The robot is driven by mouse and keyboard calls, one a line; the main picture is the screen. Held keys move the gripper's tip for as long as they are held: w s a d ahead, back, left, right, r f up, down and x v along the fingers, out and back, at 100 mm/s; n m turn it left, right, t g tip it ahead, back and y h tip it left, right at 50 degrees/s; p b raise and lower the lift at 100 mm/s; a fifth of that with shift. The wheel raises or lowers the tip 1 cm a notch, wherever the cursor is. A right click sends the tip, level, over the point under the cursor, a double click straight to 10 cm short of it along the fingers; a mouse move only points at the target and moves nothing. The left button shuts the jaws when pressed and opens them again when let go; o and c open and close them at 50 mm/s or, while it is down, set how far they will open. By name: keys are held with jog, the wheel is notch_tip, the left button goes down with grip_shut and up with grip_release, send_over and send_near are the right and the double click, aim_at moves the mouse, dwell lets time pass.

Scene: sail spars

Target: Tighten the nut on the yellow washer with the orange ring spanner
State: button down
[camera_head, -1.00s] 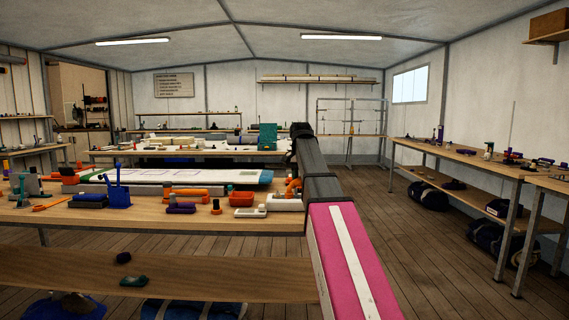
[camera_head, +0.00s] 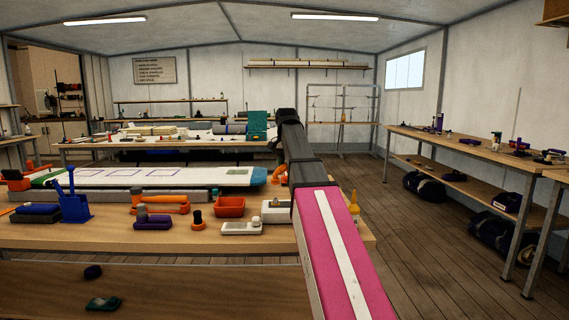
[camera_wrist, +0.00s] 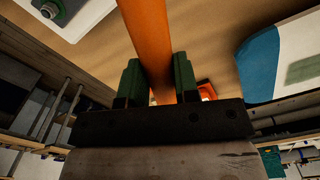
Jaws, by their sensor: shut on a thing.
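My gripper (camera_wrist: 158,66) has dark green fingers and is shut on the orange spanner (camera_wrist: 148,30), whose shaft runs up out of the wrist view. The spanner's ring end is out of that view. A greenish-grey round fitting, perhaps a nut (camera_wrist: 50,9), stands on a pale block at the wrist view's top left, apart from the visible shaft. No yellow washer can be made out there. In the head view my arm hides the gripper; a bit of orange (camera_head: 278,173) shows beside it. A white block (camera_head: 276,213) with a small fitting on top stands left of my arm.
The wooden bench (camera_head: 150,238) holds a long white board (camera_head: 150,178), a blue holder (camera_head: 74,205), a red-orange bin (camera_head: 230,207), a white tray (camera_head: 241,228) and loose tools. A yellow bottle (camera_head: 354,204) shows right of my arm.

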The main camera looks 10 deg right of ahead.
dwell(0.4)
jog(key=shift+f, duration=2.25)
jog(key=shift+f, duration=1.15)
jog(key=s+d+m, duration=0.1)
jog(key=s+m, duration=0.1)
jog(key=m, duration=0.1)
jog(key=s+d+m, duration=0.2)
jog(key=s+m, duration=0.1)
jog(key=s+d+m, duration=0.1)
jog(key=s+m, duration=0.1)
jog(key=m, duration=0.1)
jog(key=shift+s+d, duration=0.15)
jog(key=shift+d, duration=0.25)
